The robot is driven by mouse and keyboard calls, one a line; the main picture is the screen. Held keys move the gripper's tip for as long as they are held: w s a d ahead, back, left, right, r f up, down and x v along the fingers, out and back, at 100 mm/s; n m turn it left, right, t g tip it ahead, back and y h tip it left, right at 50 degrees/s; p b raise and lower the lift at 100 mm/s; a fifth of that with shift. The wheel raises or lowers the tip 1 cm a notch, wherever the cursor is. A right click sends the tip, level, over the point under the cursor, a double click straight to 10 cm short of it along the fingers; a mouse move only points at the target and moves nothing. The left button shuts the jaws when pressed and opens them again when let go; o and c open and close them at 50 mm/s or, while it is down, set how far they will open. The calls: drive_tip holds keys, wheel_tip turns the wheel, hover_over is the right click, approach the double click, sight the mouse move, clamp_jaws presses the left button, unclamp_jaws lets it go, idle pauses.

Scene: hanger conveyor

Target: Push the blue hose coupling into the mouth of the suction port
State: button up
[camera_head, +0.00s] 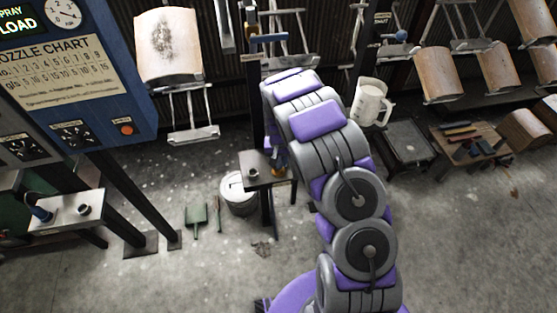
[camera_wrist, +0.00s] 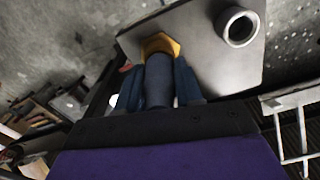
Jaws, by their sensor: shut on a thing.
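My gripper (camera_wrist: 158,82) is shut on the hose coupling (camera_wrist: 159,82), a dark blue-grey cylinder between two blue fingers. A yellow collar (camera_wrist: 160,45) shows at its far end, over the edge of a grey metal plate (camera_wrist: 190,50). I cannot tell whether the collar touches the plate. The suction port (camera_wrist: 238,26) is an open grey ring standing on the plate, to the right of the collar and apart from it. In the head view the port (camera_head: 252,174) stands on the small stand, left of my gripper (camera_head: 279,160), which my arm partly hides.
A left bench (camera_head: 60,222) carries a similar grey ring (camera_head: 84,209) and a blue fitting (camera_head: 40,213). A bucket (camera_head: 238,195) stands beside the stand. A curved panel (camera_head: 167,47) hangs at the back left. A white jug (camera_head: 369,102) is right of my arm.

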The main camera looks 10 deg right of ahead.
drive_tip(key=shift+f, duration=0.6)
idle(0.4)
drive_tip(key=o, duration=0.7)
drive_tip(key=shift+o, duration=0.2)
drive_tip(key=o, duration=0.6)
drive_tip(key=shift+c, duration=0.2)
wheel_tip(320, 180, up, 17)
drive_tip(key=p, duration=0.2)
drive_tip(key=shift+r+p, duration=0.15)
drive_tip(key=shift+p, duration=0.15)
drive_tip(key=shift+s, duration=0.1)
